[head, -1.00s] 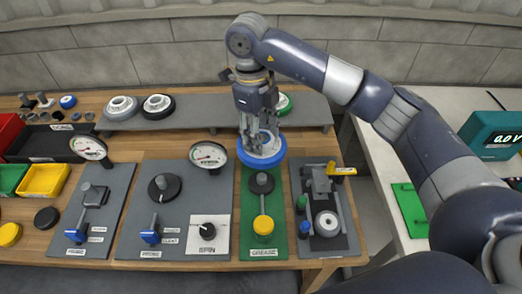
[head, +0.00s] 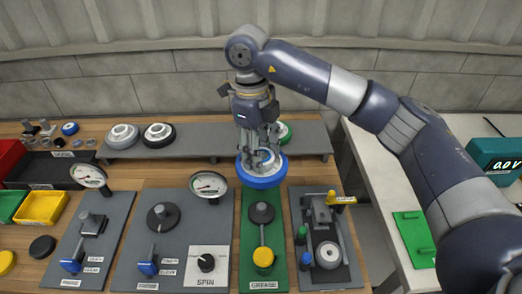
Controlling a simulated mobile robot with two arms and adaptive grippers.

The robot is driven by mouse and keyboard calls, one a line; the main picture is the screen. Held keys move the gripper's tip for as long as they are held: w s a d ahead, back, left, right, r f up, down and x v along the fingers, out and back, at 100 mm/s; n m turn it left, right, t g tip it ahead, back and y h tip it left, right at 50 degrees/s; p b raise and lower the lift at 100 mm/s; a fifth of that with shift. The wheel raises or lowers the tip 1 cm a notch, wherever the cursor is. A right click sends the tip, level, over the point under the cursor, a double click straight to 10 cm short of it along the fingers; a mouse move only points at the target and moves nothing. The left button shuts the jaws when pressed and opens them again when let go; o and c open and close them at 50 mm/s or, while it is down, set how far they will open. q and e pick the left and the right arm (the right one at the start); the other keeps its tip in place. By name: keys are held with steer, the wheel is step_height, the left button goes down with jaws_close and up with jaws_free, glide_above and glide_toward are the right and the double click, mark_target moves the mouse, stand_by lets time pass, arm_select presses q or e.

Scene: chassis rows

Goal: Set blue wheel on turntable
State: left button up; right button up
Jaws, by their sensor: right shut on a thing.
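My right gripper (head: 262,140) is shut on the blue wheel (head: 262,182), a blue ring with a pale hub. It holds the wheel roughly flat, in front of the grey shelf and over the back end of the green panel. The fingers hide part of the hub. A dark round disc with a central post (head: 163,216) on the middle grey panel looks like the turntable; the wheel is apart from it, to its right. A similar dark disc (head: 261,212) is on the green panel. My left gripper is not in view.
The grey shelf (head: 200,148) bears two white-hubbed wheels (head: 123,136) (head: 159,134) and a partly hidden green one (head: 284,131). Dial gauges (head: 89,175) (head: 209,186) stand up behind the panels. A SPIN knob (head: 206,262) sits front centre. Yellow bin (head: 41,207) at left.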

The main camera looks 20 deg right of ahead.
arm_select(q)
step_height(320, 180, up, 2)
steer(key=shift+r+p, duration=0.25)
steer(key=shift+p, duration=0.9)
arm_select(e)
step_height(320, 180, up, 4)
steer(key=shift+f, duration=0.2)
